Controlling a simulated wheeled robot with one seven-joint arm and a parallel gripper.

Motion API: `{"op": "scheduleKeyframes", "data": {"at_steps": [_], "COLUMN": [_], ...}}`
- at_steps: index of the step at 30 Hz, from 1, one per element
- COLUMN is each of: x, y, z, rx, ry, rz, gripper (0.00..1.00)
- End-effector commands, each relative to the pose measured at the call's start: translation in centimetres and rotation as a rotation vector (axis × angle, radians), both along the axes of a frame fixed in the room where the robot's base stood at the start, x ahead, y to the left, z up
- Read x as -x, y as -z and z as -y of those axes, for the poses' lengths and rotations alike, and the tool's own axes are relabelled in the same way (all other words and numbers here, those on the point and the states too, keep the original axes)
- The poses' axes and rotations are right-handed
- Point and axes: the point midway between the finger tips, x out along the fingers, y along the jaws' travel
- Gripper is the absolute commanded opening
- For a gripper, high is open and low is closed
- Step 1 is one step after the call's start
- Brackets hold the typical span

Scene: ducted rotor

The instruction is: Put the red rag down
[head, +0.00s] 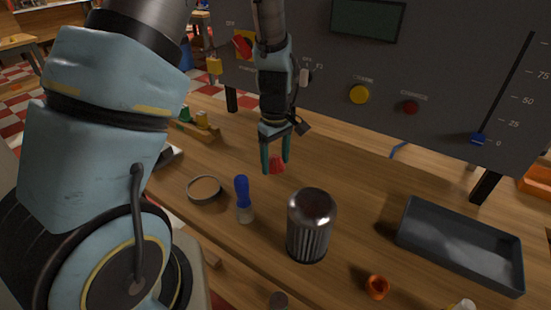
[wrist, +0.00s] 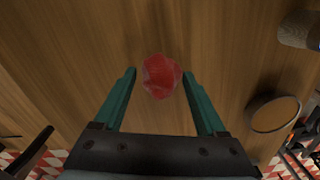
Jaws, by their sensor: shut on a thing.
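The red rag (head: 276,164) is a small crumpled bundle between the fingertips of my gripper (head: 275,158) in the head view. In the wrist view the rag (wrist: 160,77) sits between the two green fingers of my gripper (wrist: 160,82), near their tips, with bare wood behind it. My gripper is shut on the rag, its fingers kept apart by the bundle. The gripper points down over the workbench (head: 345,180), in front of the dark panel. I cannot tell whether the rag touches the wood.
A grey tray (head: 460,245) and an orange ring-like part (head: 377,287) are to the right. The control panel (head: 400,80) rises behind. Bare wood lies right of the gripper.

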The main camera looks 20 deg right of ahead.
Motion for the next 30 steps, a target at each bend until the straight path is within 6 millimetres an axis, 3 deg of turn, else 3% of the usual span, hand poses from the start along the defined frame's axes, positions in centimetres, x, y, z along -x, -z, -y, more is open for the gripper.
{"op": "scheduleKeyframes", "data": {"at_steps": [6, 7, 13, 24, 30], "x": [0.0, 0.0, 0.0, -0.1, -0.1], "y": [0.4, 0.3, 0.3, -0.4, -3.5], "z": [0.0, 0.0, 0.0, 0.1, 0.2], "rx": [0.000, 0.000, 0.000, 0.002, 0.005], "ry": [0.000, 0.000, 0.000, 0.001, 0.001], "rz": [0.000, 0.000, 0.000, 0.003, 0.006], "gripper": [0.10, 0.76, 0.98, 1.00, 1.00]}}
